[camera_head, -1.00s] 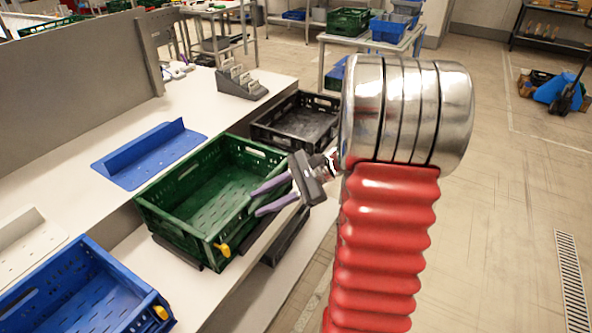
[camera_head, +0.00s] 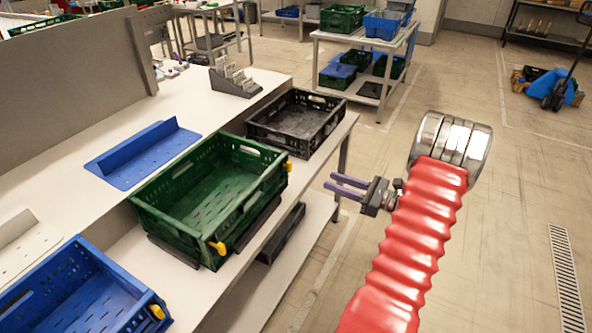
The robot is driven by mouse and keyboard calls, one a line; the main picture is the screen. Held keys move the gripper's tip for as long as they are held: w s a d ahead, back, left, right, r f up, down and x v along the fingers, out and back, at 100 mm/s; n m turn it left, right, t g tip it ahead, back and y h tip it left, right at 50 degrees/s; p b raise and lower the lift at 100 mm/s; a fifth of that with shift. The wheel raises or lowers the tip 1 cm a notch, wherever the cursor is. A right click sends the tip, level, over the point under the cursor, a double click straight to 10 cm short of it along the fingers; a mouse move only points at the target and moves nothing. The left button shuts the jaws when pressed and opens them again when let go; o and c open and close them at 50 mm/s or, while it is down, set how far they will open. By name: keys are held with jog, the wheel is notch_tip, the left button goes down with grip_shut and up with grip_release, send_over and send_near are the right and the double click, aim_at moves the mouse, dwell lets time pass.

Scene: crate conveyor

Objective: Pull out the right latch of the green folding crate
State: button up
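The green folding crate (camera_head: 165,222) stands open and empty at the edge of the white bench. Its right latch (camera_head: 289,166) is yellow and shows at the right end of the side facing me, standing out from the wall. A second yellow latch (camera_head: 218,248) is at the left end of that side. My gripper (camera_head: 330,182), with two purple fingers, is to the right of the crate, clear of it and pointing left towards it. A gap shows between the fingers, with nothing between them.
A black crate (camera_head: 335,112) stands just behind the green one. A blue crate (camera_head: 95,258) is at front left, and a blue tray (camera_head: 118,178) lies on the bench. A lower shelf (camera_head: 318,222) runs under the bench edge.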

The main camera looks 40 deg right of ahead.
aim_at(291, 167)
jog(key=shift+a, duration=0.1)
jog(key=x, duration=1.3)
jog(key=shift+w+a, duration=0.1)
jog(key=shift+w, duration=0.3)
jog(key=shift+c, duration=0.5)
grip_shut()
